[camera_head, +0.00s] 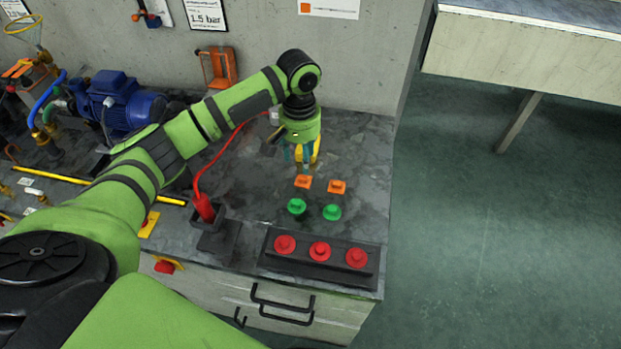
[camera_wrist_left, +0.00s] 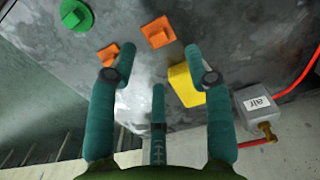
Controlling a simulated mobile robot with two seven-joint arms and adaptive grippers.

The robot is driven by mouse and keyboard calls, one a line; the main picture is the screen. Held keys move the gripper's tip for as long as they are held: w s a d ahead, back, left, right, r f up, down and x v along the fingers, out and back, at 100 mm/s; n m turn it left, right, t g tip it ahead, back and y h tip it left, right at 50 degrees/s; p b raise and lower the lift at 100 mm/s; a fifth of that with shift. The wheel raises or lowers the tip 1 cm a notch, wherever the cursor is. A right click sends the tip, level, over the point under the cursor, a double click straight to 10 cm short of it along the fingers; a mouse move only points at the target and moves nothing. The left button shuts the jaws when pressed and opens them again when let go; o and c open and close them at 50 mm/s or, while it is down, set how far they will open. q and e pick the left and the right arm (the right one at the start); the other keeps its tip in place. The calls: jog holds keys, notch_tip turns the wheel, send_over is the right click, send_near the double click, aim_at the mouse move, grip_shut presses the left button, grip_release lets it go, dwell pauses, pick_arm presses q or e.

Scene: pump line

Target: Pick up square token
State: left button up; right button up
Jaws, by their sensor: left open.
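Two orange square tokens lie side by side on the grey bench top: a left one (camera_head: 303,182) and a right one (camera_head: 337,187). In the left wrist view the left token (camera_wrist_left: 158,32) lies beyond the fingertips and the right one (camera_wrist_left: 107,54) is partly behind a finger. My left gripper (camera_head: 305,160) points down just behind the left token, apart from it. Its teal fingers (camera_wrist_left: 160,60) are spread and empty. A yellow block (camera_wrist_left: 186,84) is close by the fingers; in the head view it is mostly hidden behind them. My right gripper is not in view.
Two green round tokens (camera_head: 297,206) (camera_head: 331,212) lie in front of the orange ones. A black panel (camera_head: 300,262) with three red knobs is at the front edge. A red cable runs to a holder at left. Blue pump (camera_head: 125,105) stands back left.

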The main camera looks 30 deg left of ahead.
aim_at(303, 177)
pick_arm(q)
notch_tip(303, 177, down, 3)
jog(key=shift+w+r+p, duration=0.1)
jog(key=shift+r+p, duration=0.1)
jog(key=shift+p, duration=0.15)
notch_tip(303, 177, down, 4)
jog(key=shift+d+f+p, duration=0.1)
jog(key=shift+f+p, duration=0.1)
jog(key=shift+p, duration=0.2)
jog(key=shift+f, duration=0.25)
jog(key=c, duration=0.8)
jog(key=shift+c, duration=1)
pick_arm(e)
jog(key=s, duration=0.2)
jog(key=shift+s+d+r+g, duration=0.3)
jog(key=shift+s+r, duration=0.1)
